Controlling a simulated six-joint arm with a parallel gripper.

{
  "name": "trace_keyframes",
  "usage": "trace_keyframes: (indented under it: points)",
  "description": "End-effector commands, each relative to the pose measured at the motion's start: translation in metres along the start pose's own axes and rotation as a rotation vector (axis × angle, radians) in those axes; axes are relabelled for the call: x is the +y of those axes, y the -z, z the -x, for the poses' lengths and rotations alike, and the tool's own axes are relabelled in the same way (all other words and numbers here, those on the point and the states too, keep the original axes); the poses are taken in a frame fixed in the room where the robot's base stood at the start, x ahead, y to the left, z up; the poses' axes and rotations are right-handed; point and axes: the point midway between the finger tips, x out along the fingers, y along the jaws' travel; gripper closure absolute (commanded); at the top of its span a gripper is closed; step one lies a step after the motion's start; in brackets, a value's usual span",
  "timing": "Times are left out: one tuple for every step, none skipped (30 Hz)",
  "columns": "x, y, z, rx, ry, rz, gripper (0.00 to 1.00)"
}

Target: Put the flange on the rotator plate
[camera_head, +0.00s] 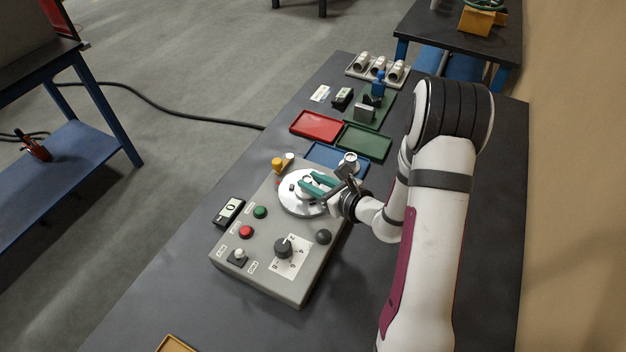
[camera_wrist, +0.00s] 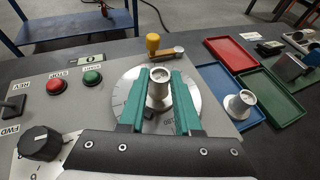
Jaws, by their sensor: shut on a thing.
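My gripper (camera_head: 318,183), with teal fingers, is shut on a pale metal flange (camera_wrist: 159,88). The flange has a narrow hollow neck on top and a wider foot, and looks upright. It is above the middle of the round silver rotator plate (camera_head: 289,200), which also shows in the wrist view (camera_wrist: 122,82). I cannot tell whether its foot touches the plate. The fingers hide part of the foot and the plate. A second, similar flange (camera_wrist: 240,103) stands in the blue tray (camera_wrist: 212,78), which also shows in the head view (camera_head: 322,152).
The plate sits on a grey control box (camera_head: 265,272) with red and green buttons, a dial (camera_head: 283,248) and a yellow-knobbed lever (camera_wrist: 153,43). Red (camera_head: 318,126) and green (camera_head: 364,142) trays and a fixture rack (camera_head: 377,72) lie beyond. The bench's front left is mostly clear.

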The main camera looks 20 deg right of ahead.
Motion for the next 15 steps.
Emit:
trace_keyframes:
  points:
    - [0.0000,0.0011,-0.0004,0.000,0.000,-0.001,0.66]
    - [-0.0001,0.0009,-0.0004,0.000,0.000,0.000,0.61]
    - [-0.0001,0.0007,-0.0003,0.000,0.000,0.000,0.54]
    - [-0.0001,0.0007,-0.0003,0.000,0.000,0.000,0.48]
    - [-0.0001,0.0007,-0.0003,0.000,0.000,0.000,0.43]
    - [-0.0001,0.0007,-0.0002,0.000,0.000,0.000,0.38]
    - [-0.0001,0.0006,-0.0002,0.000,0.000,0.000,0.38]
    - [0.0000,0.0006,-0.0002,0.000,0.000,0.000,0.38]
    - [-0.0001,0.0006,-0.0002,0.000,0.000,0.000,0.38]
    - [-0.0001,0.0006,-0.0002,0.000,0.000,0.000,0.38]
    - [0.0000,0.0006,-0.0002,0.000,0.000,0.000,0.38]
    - [0.0000,0.0006,-0.0002,0.000,0.000,0.000,0.38]
    - [-0.0001,0.0004,-0.0001,0.000,0.000,0.000,0.38]
    - [-0.0001,-0.0001,0.0001,0.000,0.000,0.000,0.38]
    - [-0.0001,-0.0023,0.0010,-0.001,0.000,0.000,0.38]
